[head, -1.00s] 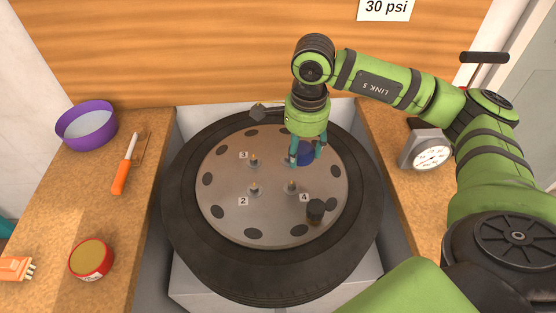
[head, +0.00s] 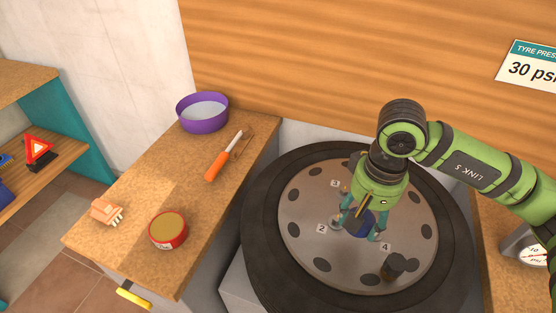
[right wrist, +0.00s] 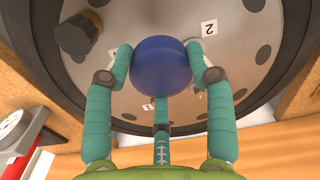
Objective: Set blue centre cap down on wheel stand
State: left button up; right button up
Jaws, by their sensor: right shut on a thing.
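My right gripper (head: 362,226) is shut on the blue centre cap (head: 358,221), over the middle of the grey wheel disc (head: 300,190). In the right wrist view the round cap (right wrist: 161,66) sits between the teal fingers of the gripper (right wrist: 161,70). The disc lies face up inside a black tyre (head: 262,220) on a pale grey stand (head: 238,290). Labels 2, 3 and 4 show around the cap. I cannot tell whether the cap touches the disc. The gripper hides some of the studs. My left gripper is not in view.
A black knob (head: 394,265) stands on the disc's front right. The left worktop (head: 130,240) holds a purple bowl (head: 203,112), an orange-handled tool (head: 217,165), a red tin (head: 168,230) and an orange brush-like item (head: 106,211). A gauge (head: 528,248) stands at right.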

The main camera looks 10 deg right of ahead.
aim_at(171, 175)
jog(key=k+j, duration=0.15)
jog(key=j, duration=0.2)
jog(key=k+j, duration=0.15)
jog(key=j, duration=0.15)
jog(key=k+j, duration=0.15)
jog(key=j, duration=0.2)
jog(key=k+j, duration=0.15)
jog(key=j, duration=0.15)
jog(key=i+j, duration=0.65)
jog(key=j, duration=0.25)
jog(key=i+j, duration=0.35)
jog(key=i, duration=0.1)
